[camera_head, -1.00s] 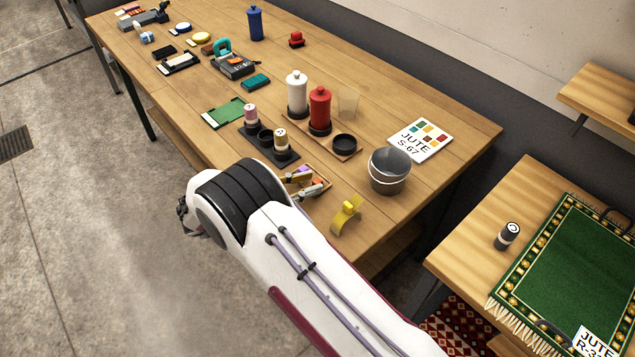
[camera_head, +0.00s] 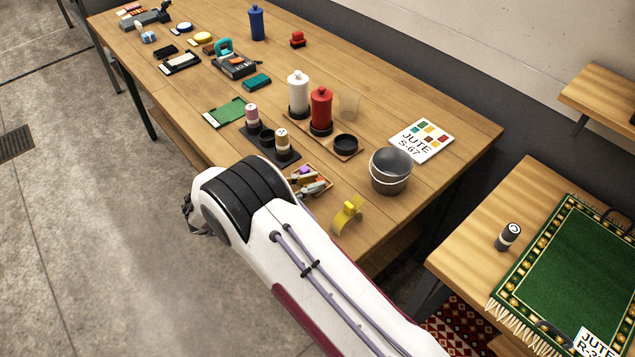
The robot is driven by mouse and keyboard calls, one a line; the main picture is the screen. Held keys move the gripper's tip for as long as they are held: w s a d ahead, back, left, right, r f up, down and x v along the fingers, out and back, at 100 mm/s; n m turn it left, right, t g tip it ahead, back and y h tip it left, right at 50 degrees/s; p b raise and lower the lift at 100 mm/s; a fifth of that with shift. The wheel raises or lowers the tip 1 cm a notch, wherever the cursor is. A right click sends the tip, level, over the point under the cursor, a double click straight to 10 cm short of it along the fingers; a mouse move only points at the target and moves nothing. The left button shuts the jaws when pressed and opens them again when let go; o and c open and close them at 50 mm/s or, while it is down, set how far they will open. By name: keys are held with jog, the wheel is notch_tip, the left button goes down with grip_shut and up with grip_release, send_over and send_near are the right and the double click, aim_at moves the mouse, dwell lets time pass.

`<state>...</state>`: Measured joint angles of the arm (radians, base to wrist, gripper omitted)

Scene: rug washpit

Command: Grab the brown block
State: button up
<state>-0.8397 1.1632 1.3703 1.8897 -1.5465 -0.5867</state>
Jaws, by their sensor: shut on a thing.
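My gripper (camera_head: 188,208) shows only as a small dark part at the left edge of my arm, over the floor beside the workbench. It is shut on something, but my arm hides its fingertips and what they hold. I cannot make out a brown block for certain.
A green rug (camera_head: 585,262) lies on the right table.

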jog(key=shift+r, duration=0.15)
notch_tip(320, 180, up, 10)
dwell(0.8)
